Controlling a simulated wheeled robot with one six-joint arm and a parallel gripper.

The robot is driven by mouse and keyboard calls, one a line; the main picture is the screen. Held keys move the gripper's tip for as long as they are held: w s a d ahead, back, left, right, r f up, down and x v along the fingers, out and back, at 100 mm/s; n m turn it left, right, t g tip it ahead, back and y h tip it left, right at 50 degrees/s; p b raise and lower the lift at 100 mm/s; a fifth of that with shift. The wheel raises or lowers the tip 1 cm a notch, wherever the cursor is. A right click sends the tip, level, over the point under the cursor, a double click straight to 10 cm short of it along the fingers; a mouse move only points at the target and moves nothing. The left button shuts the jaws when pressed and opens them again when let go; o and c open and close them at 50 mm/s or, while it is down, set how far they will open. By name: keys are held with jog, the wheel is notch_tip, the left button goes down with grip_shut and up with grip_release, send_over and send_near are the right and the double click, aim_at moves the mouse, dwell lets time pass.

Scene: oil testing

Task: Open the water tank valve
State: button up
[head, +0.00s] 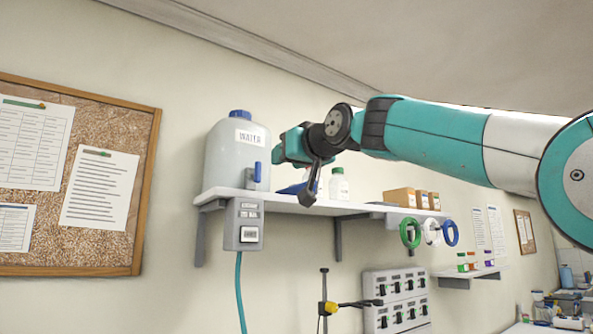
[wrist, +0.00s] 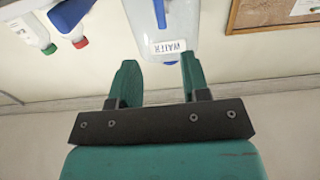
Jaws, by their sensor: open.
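The water tank (head: 222,160) is a pale translucent jug with a blue cap and a WATER label. It stands on the left end of the wall shelf. Its blue valve (head: 257,172) sits low on the side. In the wrist view the tank (wrist: 200,25) appears upside down, with the blue valve handle (wrist: 160,12) at the top edge and partly out of frame. My gripper (head: 277,151) is just right of the tank, above valve height. In the wrist view my gripper (wrist: 158,75) is open and empty, its fingers apart and clear of the valve.
On the shelf (head: 300,205), a white bottle (head: 339,185) and a blue object stand right of the tank, near my arm. Cardboard boxes (head: 400,197) sit farther right. A grey switch box (head: 243,224) hangs below the tank. A corkboard (head: 100,245) is at left.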

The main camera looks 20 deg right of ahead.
jog(key=shift+s+d+b, duration=0.15)
jog(key=shift+s, duration=0.6)
jog(key=shift+s+d+b, duration=0.15)
jog(key=shift+s, duration=0.55)
jog(key=s+a+f+n+g, duration=0.1)
jog(key=s+a+f+g, duration=0.2)
jog(key=f, duration=0.7)
jog(key=s+a+f+n+g+y, duration=0.1)
jog(key=s+a+f+g, duration=0.2)
jog(key=f, duration=0.7)
jog(key=s+a+f+n+g, duration=0.1)
jog(key=s+a+f+g, duration=0.2)
jog(key=f, duration=0.7)
jog(key=s+d+f+n+g, duration=0.1)
jog(key=s+f+g, duration=0.7)
jog(key=s+f, duration=1)
jog(key=s, duration=0.2)
jog(key=shift+s+f+n+g, duration=0.3)
jog(key=shift+f+n, duration=0.05)
jog(key=shift+n, duration=0.05)
jog(key=shift+c, duration=0.4)
